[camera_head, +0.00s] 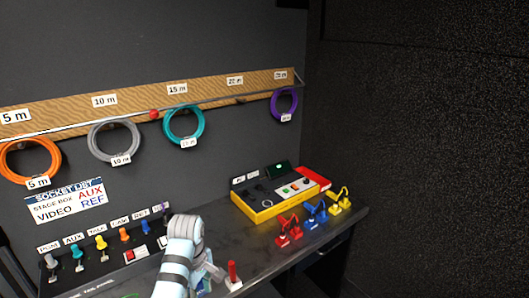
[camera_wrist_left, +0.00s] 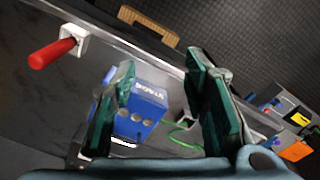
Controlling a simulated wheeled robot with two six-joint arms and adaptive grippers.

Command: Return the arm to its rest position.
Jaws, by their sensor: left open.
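My left arm (camera_head: 181,258) rises from the bottom of the head view over the front of the desk, and its wrist hides part of the desk panel. In the left wrist view my left gripper (camera_wrist_left: 160,76) has its two dark green fingers spread apart. A blue box marked STAGE (camera_wrist_left: 146,98) with several round sockets shows between and beyond the fingers. I cannot tell how near the fingers are to it. My right gripper is in neither view.
A red-handled lever (camera_head: 233,272) stands just right of my left wrist; it also shows in the wrist view (camera_wrist_left: 52,52). A yellow-sided console (camera_head: 262,212) and red, blue and yellow connectors sit farther right. Coiled cables, such as the teal one (camera_head: 184,139), hang from a wall rail.

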